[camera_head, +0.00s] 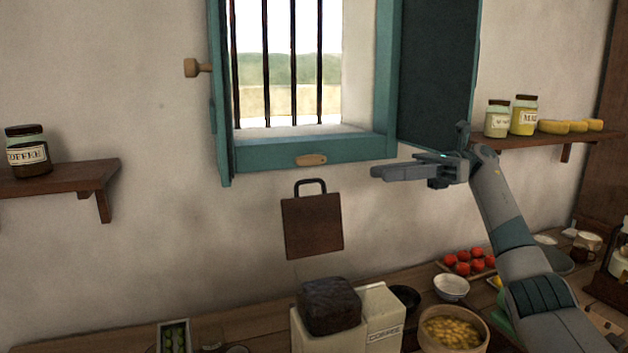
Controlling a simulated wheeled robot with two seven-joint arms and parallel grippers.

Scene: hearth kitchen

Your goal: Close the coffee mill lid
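A cream box with a COFFEE label (384,333), which looks like the coffee mill, stands on the counter at the bottom centre, cut off by the picture edge. A dark brown block (330,306) sits on its top. Above it a flat brown panel with a dark handle (312,227) stands upright before the wall. I cannot tell whether this panel is the mill's lid or a separate board. My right gripper (396,166) is up and right of the panel, pointing left, apart from it. Its fingers look spread and empty. My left gripper is not in view.
A bowl of yellow pieces (452,330), a small white bowl (451,287) and tomatoes (468,262) are right of the box. A green-filled tray (174,337) is at left. The teal window frame (310,152) and shelves (60,180) are above.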

